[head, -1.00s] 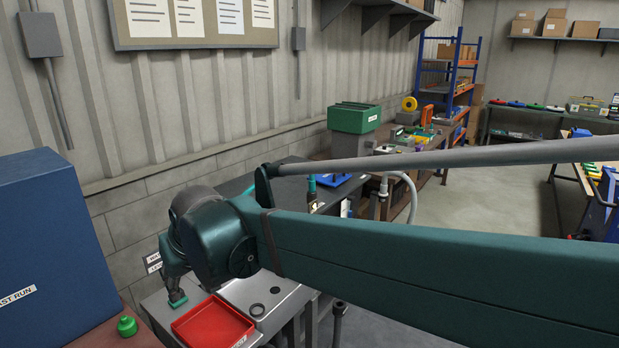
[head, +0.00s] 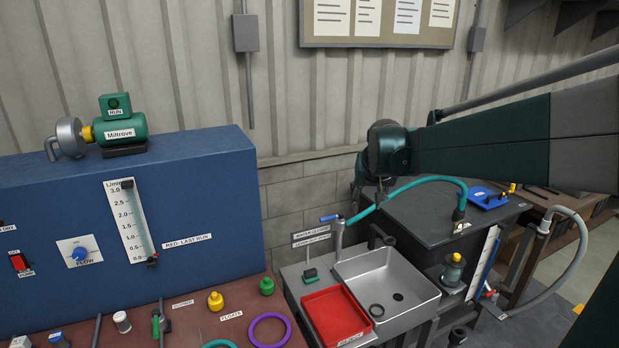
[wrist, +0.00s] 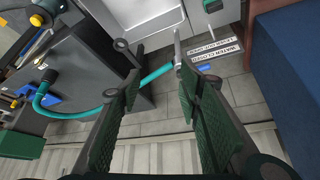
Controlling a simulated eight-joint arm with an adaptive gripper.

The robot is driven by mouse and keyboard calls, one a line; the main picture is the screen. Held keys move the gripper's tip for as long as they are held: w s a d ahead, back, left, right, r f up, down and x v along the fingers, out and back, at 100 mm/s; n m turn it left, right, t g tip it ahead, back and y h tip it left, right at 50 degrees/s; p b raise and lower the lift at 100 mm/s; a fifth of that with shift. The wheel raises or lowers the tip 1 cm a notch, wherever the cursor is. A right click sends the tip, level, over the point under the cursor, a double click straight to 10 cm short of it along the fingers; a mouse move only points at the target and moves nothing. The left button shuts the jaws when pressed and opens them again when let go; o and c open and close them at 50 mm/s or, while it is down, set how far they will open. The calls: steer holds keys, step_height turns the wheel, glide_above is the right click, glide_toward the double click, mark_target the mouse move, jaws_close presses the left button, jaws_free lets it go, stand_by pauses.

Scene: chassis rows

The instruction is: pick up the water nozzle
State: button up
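The teal hose (wrist: 152,76) passes across the gap. The right finger hides part of the tube's surroundings; I see no grip on it.
A metal sink (head: 420,303) and red tray (head: 335,316) stand in front. A small sign (head: 311,240) is left of the tube. A blue panel (head: 215,190) with a pump fills the left. A dark cabinet (head: 420,235) is at right, with the wall close behind.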

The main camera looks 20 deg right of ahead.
steer(key=w+d+m+p, duration=0.1)
steer(key=w+d+p, duration=0.25)
steer(key=d, duration=0.85)
steer(key=m+g+h+p, duration=0.15)
steer(key=m+p, duration=0.25)
steer(key=p, duration=0.5)
glide_above(463, 199)
steer(key=s+a, duration=0.1)
steer(key=a, duration=0.1)
steer(key=shift+g, duration=0.45)
step_height(463, 199, down, 9)
steer(key=shift+r, duration=0.15)
steer(key=shift+s+d, duration=0.15)
steer(key=shift+d, duration=0.05)
steer(key=shift+f, duration=0.2)
steer(key=shift+x, duration=1.25)
steer(key=shift+f, duration=0.15)
